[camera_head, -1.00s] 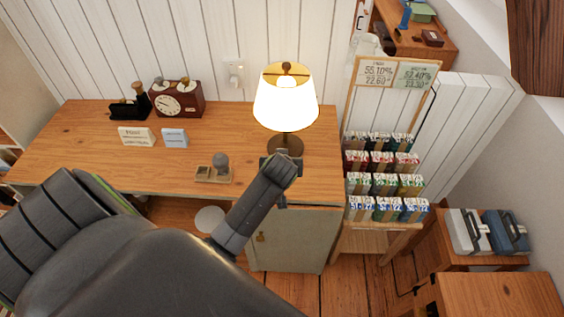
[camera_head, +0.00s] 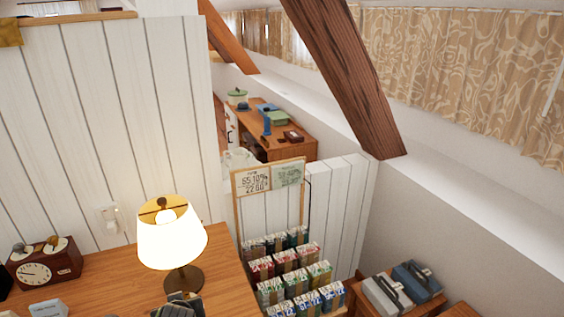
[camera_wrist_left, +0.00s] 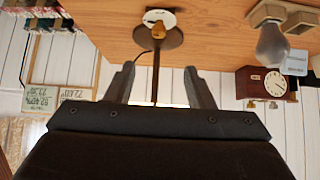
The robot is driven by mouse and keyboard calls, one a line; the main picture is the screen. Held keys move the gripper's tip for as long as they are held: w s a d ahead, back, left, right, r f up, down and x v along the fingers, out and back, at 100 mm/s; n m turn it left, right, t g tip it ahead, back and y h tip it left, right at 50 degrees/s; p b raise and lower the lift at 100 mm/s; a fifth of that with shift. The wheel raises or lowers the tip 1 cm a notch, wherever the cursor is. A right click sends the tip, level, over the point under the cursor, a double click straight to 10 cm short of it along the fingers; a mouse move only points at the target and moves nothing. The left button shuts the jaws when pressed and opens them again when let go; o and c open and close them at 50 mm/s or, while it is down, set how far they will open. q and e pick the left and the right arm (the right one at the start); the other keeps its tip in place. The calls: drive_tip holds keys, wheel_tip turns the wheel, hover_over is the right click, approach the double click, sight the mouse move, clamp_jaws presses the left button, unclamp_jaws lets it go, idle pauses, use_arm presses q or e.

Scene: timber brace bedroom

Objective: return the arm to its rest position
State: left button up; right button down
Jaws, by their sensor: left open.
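My left gripper (camera_wrist_left: 160,88) is open in the left wrist view, with its two fingers spread and nothing between them. The lamp's round base and thin stem (camera_wrist_left: 157,50) show beyond the fingers; I cannot tell the gap from the picture. In the head view only a dark part of my left arm (camera_head: 178,306) shows at the bottom edge, just in front of the lit lamp (camera_head: 172,232) on the wooden desk (camera_head: 105,285). My right gripper is in neither view.
A clock (camera_head: 44,262) stands on the desk at the left. A rack of small boxes (camera_head: 284,262) with a sign (camera_head: 268,177) stands right of the desk. Two cases (camera_head: 402,288) sit lower right. A slanted timber beam (camera_head: 345,75) crosses the upper right.

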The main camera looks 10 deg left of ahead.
use_arm(q)
drive_tip(key=s+d+f+m+g+h, duration=0.15)
drive_tip(key=s+m+g+h, duration=0.35)
drive_tip(key=s, duration=2.2)
wheel_tip(320, 180, down, 27)
drive_tip(key=a+y+b, duration=0.2)
drive_tip(key=b, duration=0.1)
drive_tip(key=s+d+f+g+b, duration=0.1)
drive_tip(key=s+d+f+b, duration=0.1)
drive_tip(key=s+f, duration=1.3)
wheel_tip(320, 180, down, 3)
drive_tip(key=shift+f+m+h, duration=0.1)
drive_tip(key=shift+m+h, duration=0.2)
drive_tip(key=shift+a, duration=0.1)
